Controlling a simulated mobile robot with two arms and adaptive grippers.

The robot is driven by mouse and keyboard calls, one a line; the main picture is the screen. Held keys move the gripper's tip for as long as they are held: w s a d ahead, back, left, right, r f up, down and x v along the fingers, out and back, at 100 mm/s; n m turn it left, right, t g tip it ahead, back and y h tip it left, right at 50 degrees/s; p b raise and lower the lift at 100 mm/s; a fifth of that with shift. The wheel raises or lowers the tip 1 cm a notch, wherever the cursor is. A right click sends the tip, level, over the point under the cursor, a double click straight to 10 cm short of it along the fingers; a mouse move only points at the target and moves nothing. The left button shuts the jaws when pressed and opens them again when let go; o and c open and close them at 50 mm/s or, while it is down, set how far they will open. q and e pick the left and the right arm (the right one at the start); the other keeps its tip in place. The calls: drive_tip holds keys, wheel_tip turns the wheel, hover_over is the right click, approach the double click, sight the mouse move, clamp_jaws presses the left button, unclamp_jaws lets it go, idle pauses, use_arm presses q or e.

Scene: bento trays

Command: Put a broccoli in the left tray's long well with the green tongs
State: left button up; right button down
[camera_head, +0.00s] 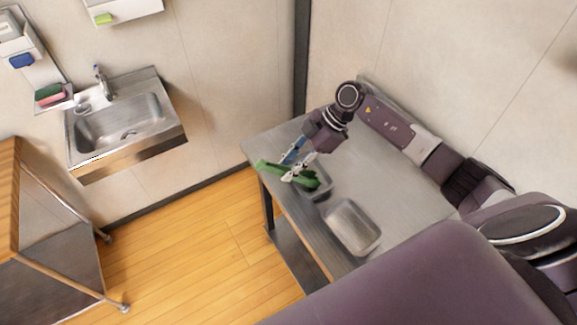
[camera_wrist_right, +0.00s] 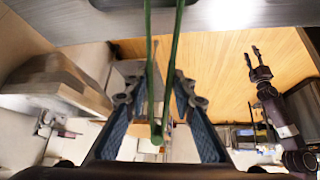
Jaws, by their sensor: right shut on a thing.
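My right gripper (camera_head: 297,172) is shut on the green tongs (camera_head: 268,167) over the left end of the metal table. In the right wrist view the tongs (camera_wrist_right: 157,135) run between the two fingers of the right gripper (camera_wrist_right: 157,98). A steel container (camera_head: 321,192) lies partly hidden under the gripper and tongs. A second shallow steel container (camera_head: 352,228) sits to its right and looks empty. I cannot make out a broccoli or a long well. My left gripper (camera_wrist_right: 251,58) shows small in the right wrist view, with its fingers apart and nothing between them.
The metal table (camera_head: 395,185) has bare room behind and right of the containers. A steel sink (camera_head: 125,122) hangs on the left wall, with sponges (camera_head: 48,93) on a shelf beside it. A wooden-topped cart (camera_head: 50,230) stands at lower left.

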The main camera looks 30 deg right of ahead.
wheel_tip(320, 180, up, 10)
drive_tip(key=p, duration=0.8)
drive_tip(key=shift+p, duration=0.4)
wheel_tip(320, 180, up, 13)
drive_tip(key=shift+f, duration=0.15)
idle(0.4)
